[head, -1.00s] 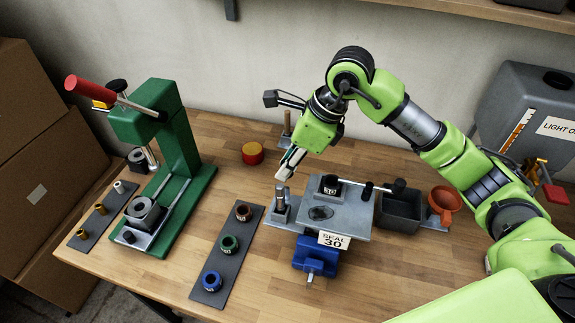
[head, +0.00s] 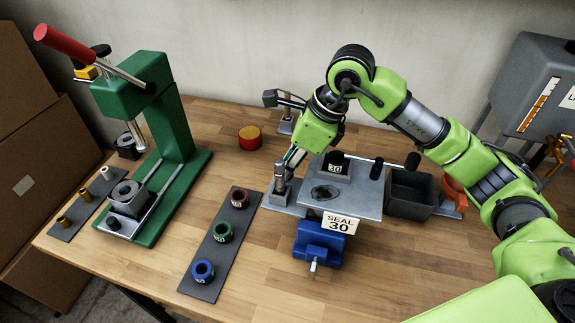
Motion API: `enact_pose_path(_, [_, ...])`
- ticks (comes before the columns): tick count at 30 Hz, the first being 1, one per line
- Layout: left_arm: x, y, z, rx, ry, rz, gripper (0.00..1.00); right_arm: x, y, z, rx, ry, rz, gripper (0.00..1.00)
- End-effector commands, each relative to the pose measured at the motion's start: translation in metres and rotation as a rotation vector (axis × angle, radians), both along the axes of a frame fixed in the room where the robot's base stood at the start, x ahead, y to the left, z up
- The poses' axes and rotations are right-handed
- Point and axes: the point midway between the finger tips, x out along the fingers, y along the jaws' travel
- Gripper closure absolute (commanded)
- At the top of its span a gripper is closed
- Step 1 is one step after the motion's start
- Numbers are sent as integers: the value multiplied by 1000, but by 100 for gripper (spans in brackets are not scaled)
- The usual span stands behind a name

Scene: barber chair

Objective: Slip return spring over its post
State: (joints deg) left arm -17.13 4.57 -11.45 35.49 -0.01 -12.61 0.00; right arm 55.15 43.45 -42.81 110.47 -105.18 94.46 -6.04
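My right gripper (head: 287,166) points down beside a grey metal upright piece (head: 279,186) on a flat grey plate (head: 286,207). Its fingertips are small and partly overlap the top of this piece; I cannot tell whether they touch it or whether they are open. No return spring can be made out clearly; it may be at the fingers or on the upright piece. Just right is a grey fixture table (head: 350,203) with a dark oval spot, a black ring marked 30 (head: 335,165) and a "SEAL 30" tag (head: 337,223). My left gripper is out of view.
A green arbor press (head: 165,140) stands at left. A dark strip (head: 213,258) holds brown, green and blue rings. A black bin (head: 410,192) and an orange funnel (head: 455,190) are at right, a red-yellow tin (head: 250,138) behind. The front wood is clear.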

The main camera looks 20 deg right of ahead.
Motion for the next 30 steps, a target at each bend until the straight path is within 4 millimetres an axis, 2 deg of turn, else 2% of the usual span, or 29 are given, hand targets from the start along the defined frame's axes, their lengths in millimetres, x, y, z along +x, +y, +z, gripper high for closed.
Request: enact_pose_path(30, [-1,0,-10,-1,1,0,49,0,0,-10,0,-1,0,95])
